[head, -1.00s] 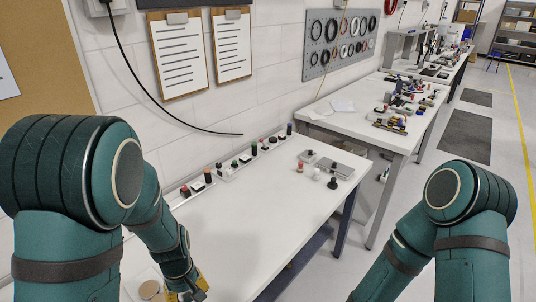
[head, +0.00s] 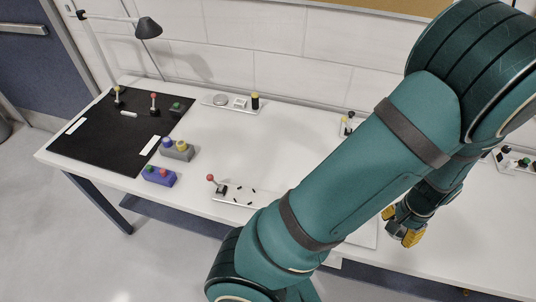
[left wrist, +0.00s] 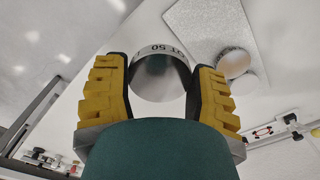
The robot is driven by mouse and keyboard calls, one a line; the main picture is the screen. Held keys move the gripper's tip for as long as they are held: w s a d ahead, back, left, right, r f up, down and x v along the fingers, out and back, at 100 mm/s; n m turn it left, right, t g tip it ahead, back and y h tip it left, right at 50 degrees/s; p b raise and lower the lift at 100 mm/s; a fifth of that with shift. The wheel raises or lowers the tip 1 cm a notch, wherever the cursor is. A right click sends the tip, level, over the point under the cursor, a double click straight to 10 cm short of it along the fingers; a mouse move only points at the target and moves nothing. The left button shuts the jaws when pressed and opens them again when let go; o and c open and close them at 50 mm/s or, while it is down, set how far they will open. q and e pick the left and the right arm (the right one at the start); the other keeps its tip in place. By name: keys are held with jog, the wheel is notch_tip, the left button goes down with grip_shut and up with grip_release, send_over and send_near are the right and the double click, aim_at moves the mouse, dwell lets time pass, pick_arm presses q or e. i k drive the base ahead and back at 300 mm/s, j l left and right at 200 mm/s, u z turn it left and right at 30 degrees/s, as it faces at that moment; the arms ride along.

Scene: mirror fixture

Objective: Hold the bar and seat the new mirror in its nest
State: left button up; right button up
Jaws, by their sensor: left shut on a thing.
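My left gripper (head: 402,225) has yellow fingers and hangs over the white bench at the right of the head view, partly behind my own arm. In the left wrist view the left gripper (left wrist: 160,85) is shut on a round, shiny silver piece that looks like the mirror (left wrist: 160,78); dark lettering with "50" shows on its pale rim. It appears held above the bench. My right gripper is in neither current view. I cannot make out the bar or the nest.
In the head view a black mat (head: 105,130), button boxes (head: 177,150), a small tray (head: 232,105) and a lamp (head: 148,28) occupy the bench's left.

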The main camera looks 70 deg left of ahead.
aim_at(245, 195)
jog(key=k+l+u, duration=0.1)
jog(key=k, duration=0.2)
jog(key=k+l+u, duration=0.15)
jog(key=k+u, duration=0.1)
jog(key=u, duration=1.2)
jog(key=i+u, duration=0.25)
jog(key=i, duration=0.25)
